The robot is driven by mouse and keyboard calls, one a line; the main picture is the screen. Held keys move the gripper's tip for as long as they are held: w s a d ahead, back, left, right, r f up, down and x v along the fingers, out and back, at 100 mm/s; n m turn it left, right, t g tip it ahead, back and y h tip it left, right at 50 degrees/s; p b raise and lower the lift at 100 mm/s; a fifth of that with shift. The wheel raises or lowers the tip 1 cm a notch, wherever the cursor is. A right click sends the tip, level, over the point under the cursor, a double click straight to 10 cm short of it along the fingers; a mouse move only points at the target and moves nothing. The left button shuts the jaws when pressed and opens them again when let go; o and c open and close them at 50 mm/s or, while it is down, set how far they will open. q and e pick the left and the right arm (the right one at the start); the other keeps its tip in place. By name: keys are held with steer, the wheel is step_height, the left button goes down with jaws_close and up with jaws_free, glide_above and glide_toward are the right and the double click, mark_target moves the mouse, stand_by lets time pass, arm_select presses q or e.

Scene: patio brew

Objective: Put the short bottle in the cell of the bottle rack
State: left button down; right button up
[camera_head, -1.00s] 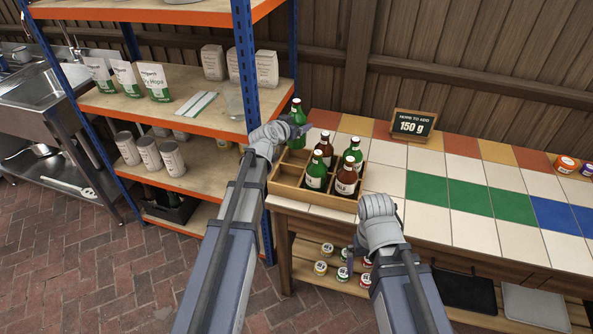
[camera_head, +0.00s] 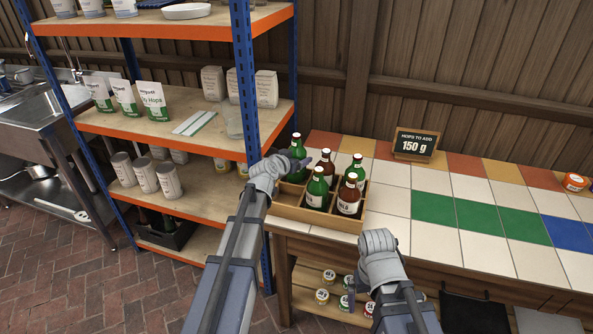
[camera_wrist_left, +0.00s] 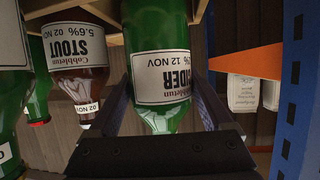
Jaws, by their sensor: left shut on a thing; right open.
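A wooden bottle rack (camera_head: 289,211) stands at the left end of the tiled counter. My left gripper (camera_head: 298,164) is shut on a green cider bottle (camera_head: 297,147), upright at the rack's back left cell. In the left wrist view the bottle (camera_wrist_left: 160,60) sits between the fingers, its lower end among wooden dividers; whether it touches the cell floor is hidden. Other cells hold a front green bottle (camera_head: 316,190), a front brown bottle (camera_head: 349,197), a back brown bottle (camera_head: 327,163) and a back green bottle (camera_head: 357,164). My right gripper (camera_head: 358,300) is open and empty before the counter.
A blue post (camera_head: 245,90) of the orange shelf unit rises close to my left gripper. A sign (camera_head: 415,145) reading 150 g stands behind the rack. Small jars (camera_head: 323,296) sit on the shelf below.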

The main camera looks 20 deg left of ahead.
arm_select(q)
steer(key=shift+f+b, duration=1.75)
steer(key=shift+f, duration=0.15)
steer(key=shift+r, duration=0.1)
steer(key=shift+f, duration=0.25)
steer(key=shift+s+b, duration=0.1)
steer(key=shift+b, duration=0.2)
steer(key=shift+s+f, duration=0.1)
